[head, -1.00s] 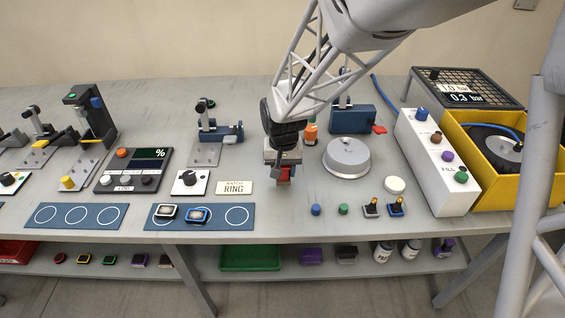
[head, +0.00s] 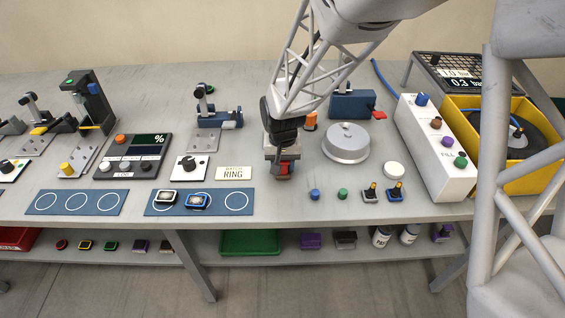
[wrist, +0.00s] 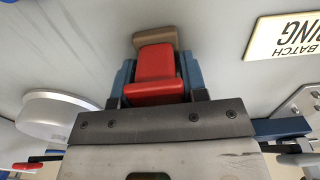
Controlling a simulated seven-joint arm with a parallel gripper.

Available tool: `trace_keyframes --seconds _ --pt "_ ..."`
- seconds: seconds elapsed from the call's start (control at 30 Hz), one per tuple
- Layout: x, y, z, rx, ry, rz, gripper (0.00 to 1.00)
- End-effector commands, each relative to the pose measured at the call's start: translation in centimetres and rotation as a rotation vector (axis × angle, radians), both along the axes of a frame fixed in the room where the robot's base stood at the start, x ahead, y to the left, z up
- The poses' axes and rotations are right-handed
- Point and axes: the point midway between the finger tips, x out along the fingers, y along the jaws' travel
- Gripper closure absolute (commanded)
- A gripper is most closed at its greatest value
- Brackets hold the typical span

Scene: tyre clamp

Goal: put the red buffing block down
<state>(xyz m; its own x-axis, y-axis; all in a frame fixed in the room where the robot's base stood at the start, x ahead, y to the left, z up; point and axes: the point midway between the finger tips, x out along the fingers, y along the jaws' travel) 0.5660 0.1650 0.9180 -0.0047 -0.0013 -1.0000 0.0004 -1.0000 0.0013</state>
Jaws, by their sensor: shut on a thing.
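The red buffing block (wrist: 155,80) is between the fingers of my gripper (wrist: 156,92) in the wrist view, with a brown piece (wrist: 155,37) at its far end. In the head view the red block (head: 284,170) shows just below my gripper (head: 283,160), right of the batch ring card. My gripper is shut on the block and points down at the bench. The block is close to the bench top; I cannot tell whether it touches.
The batch ring card (head: 234,173) lies left of my gripper. A round grey metal pot (head: 346,145) stands to the right, and an orange bottle (head: 310,122) behind right. Small blue (head: 315,194) and green (head: 343,194) pegs stand in front right. Bench (head: 262,203) in front is clear.

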Motion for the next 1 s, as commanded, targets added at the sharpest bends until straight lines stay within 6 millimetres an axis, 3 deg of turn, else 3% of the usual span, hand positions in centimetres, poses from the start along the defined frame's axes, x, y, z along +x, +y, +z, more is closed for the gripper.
trace_keyframes --seconds 0.03,0.07,0.2,0.67,1.0 --pt "0.0 0.0 -0.1 0.0 0.0 0.0 0.95" --pt "0.0 0.0 -0.1 0.0 0.0 0.0 0.57" --pt "0.0 0.0 -0.1 0.0 0.0 0.0 0.36" --pt "0.0 0.0 0.4 0.0 0.0 0.0 0.35" --pt "0.1 0.0 4.1 0.001 -0.003 0.0 0.35"
